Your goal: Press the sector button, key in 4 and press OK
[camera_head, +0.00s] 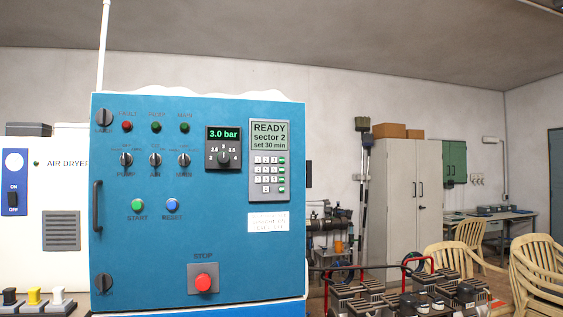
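A blue control cabinet (150,235) faces me. At its upper right is a grey controller with a greenish display (269,136) reading "READY, sector 2, set 30 min". Below the display is a keypad (263,175) with columns of white keys and a column of green keys (281,175) on the right. The key labels are too small to read, so I cannot tell which is the sector button, the 4 or OK. A white paper note (268,222) with unreadable text sits under the keypad. Neither of my grippers is in view.
The cabinet also bears a red STOP button (203,282), green START (138,205) and blue RESET (172,205) buttons, a "3.0 bar" dial (223,157) and a handle (97,206). Dark blocky units (400,297) and beige chairs (540,270) stand at the right. The keypad front is unobstructed.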

